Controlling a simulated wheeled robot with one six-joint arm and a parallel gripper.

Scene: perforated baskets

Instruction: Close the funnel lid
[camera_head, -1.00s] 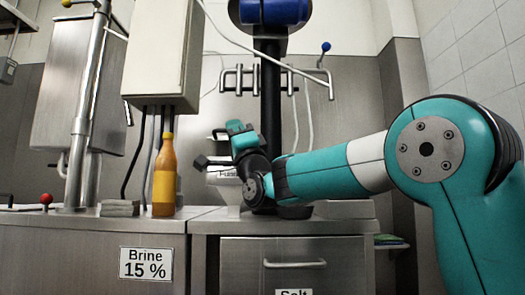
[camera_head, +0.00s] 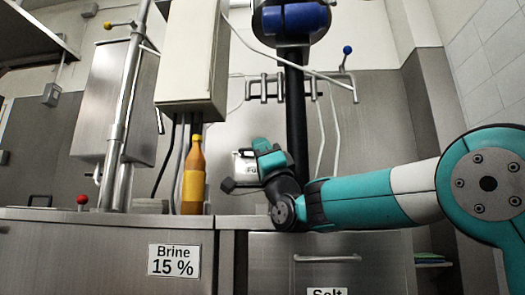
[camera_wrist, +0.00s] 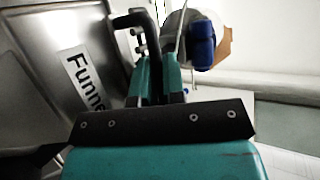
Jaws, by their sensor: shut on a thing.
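The funnel lid (camera_wrist: 35,65) is a grey metal panel on the left of the wrist view. It bears a white label (camera_wrist: 82,80) reading "Funne", cut off by my gripper. A black curved handle (camera_wrist: 148,27) stands out near its edge. My gripper (camera_wrist: 157,72) has two teal fingers closed around the handle. In the head view my gripper (camera_head: 264,152) is small, above the counter, beside a pale labelled part (camera_head: 246,168) of the lid. The lid's hinge and the funnel opening are hidden, so I cannot tell how far the lid is tilted.
An orange bottle (camera_head: 193,178) stands on the steel counter (camera_head: 60,222) left of my gripper. A white box (camera_head: 190,60) hangs above it, with cables below. A black column with a blue top (camera_head: 285,18) rises behind my gripper. A red knob (camera_head: 82,200) is at the left.

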